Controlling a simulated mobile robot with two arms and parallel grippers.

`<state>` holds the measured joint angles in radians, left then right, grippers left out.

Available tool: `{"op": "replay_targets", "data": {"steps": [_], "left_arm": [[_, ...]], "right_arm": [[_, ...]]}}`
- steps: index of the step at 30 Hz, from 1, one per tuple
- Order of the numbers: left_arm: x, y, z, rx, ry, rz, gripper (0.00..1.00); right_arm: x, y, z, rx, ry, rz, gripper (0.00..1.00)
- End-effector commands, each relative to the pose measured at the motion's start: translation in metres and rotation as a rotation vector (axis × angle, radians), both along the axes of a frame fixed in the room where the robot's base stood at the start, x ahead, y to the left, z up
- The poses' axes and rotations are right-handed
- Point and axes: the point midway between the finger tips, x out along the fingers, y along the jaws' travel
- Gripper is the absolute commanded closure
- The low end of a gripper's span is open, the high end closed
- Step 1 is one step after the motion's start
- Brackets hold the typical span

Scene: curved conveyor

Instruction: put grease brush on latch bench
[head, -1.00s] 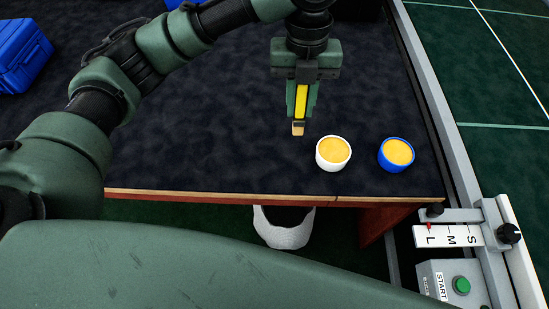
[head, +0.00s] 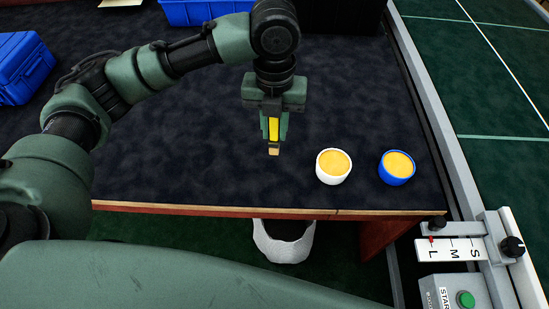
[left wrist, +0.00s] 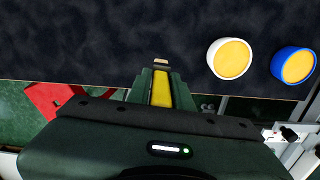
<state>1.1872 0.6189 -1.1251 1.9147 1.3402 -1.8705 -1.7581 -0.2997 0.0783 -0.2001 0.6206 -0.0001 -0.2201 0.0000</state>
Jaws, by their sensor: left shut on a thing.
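My left gripper (head: 274,128) is shut on the grease brush (head: 273,131), which has a yellow handle and a pale tan tip pointing down. The brush also shows between the fingers in the left wrist view (left wrist: 161,90). It is held over the dark-topped bench (head: 180,160), near its front edge and left of two pots. I cannot tell whether the tip touches the surface. I cannot tell from the frames whether this bench is the latch bench. My right gripper is not in view.
A white pot (head: 333,167) and a blue pot (head: 397,168), both with yellow-orange contents, stand right of the brush. Blue crates (head: 22,68) stand at the back left. A white bin (head: 283,240) is below the front edge. A panel with a green button (head: 465,299) is at the lower right.

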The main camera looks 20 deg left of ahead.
Motion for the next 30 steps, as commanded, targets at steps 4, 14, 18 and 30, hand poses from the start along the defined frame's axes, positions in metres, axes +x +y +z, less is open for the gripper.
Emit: {"op": "replay_targets", "data": {"steps": [4,14,18,30], "left_arm": [[-0.001,0.001,-0.04,0.0,0.004,0.001,1.0],[0.0,0.0,-0.076,0.0,0.001,0.0,1.0],[-0.001,0.0,-0.09,0.0,0.004,0.002,1.0],[-0.001,0.0,-0.112,0.001,0.001,0.0,0.59]], "right_arm": [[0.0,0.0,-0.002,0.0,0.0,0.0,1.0],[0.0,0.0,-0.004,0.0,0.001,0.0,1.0],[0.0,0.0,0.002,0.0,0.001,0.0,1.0],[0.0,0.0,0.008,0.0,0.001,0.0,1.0]]}}
